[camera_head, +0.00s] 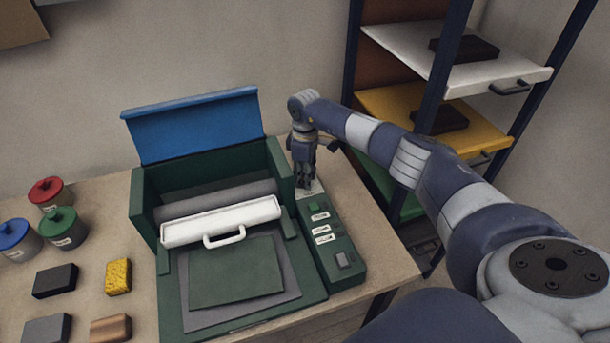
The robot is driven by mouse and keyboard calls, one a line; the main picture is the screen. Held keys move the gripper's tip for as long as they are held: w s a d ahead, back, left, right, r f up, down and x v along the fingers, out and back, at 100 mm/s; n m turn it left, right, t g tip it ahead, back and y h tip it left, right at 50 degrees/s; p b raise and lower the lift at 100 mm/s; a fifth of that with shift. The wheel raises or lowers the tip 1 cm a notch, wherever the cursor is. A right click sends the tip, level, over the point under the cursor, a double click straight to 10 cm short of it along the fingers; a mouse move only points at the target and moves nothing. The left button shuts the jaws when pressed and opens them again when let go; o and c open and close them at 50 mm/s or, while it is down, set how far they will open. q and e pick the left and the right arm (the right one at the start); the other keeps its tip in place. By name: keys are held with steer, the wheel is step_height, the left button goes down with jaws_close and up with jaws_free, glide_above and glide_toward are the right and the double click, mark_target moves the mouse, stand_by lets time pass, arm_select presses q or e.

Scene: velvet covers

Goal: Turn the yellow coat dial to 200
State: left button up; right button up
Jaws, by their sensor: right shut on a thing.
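My right gripper (304,180) points straight down at the far end of the control panel (330,258) on the right side of the green machine (148,235). It is shut on the dial there, which its fingers hide. A pale plate (314,187) shows just beside the fingertips. I cannot read the dial's setting or see its colour. My left gripper is not in view.
The machine's blue lid (195,126) stands open, with a white handled roller bar (220,221) below. Red (46,190), green (61,228) and blue (14,238) lidded jars, a yellow sponge (118,276) and blocks stand left. A shelf rack (440,85) with trays stands right.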

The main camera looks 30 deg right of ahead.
steer(key=o, duration=1.1)
steer(key=shift+c, duration=0.2)
steer(key=shift+r, duration=0.15)
step_height(320, 180, up, 12)
